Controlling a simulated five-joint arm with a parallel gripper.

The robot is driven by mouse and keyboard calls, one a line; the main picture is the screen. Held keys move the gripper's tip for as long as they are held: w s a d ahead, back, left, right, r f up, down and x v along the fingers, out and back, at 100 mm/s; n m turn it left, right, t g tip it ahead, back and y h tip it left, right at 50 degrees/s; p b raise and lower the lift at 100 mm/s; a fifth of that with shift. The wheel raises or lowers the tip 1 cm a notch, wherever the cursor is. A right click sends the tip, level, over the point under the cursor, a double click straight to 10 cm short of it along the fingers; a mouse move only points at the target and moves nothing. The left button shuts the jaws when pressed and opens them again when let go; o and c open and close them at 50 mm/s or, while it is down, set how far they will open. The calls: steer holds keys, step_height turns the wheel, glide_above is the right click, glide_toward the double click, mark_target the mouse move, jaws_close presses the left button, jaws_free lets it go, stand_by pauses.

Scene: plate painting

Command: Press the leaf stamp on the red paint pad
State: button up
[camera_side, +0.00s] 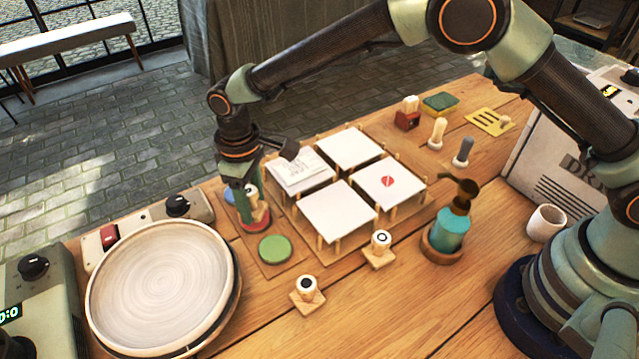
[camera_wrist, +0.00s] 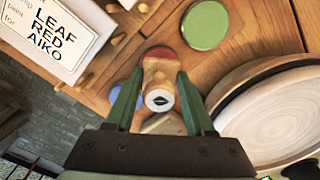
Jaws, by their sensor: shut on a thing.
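The leaf stamp is a pale wooden block with a handle whose round white top bears a dark leaf mark; it shows in the wrist view (camera_wrist: 160,99) and in the side view (camera_side: 261,213). My gripper (camera_side: 254,212) is shut on it, its green fingers on both sides of the handle in the wrist view (camera_wrist: 157,92). The round red paint pad (camera_side: 256,226) is right under the stamp, with its rim showing past the stamp's base in the wrist view (camera_wrist: 162,50). The stamp's base seems at the pad, but I cannot tell whether it touches.
A green pad (camera_side: 275,249) and a partly hidden blue pad (camera_side: 230,196) flank the red one. White plates stand on pegs; one bears a red mark (camera_side: 389,181), another a card reading LEAF RED AIKO (camera_wrist: 62,35). Two stamps (camera_side: 307,291) (camera_side: 380,246) and a turntable (camera_side: 160,285) stand nearby.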

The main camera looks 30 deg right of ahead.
steer(key=shift+f, duration=0.65)
stand_by(1.4)
steer(key=shift+r, duration=3.6)
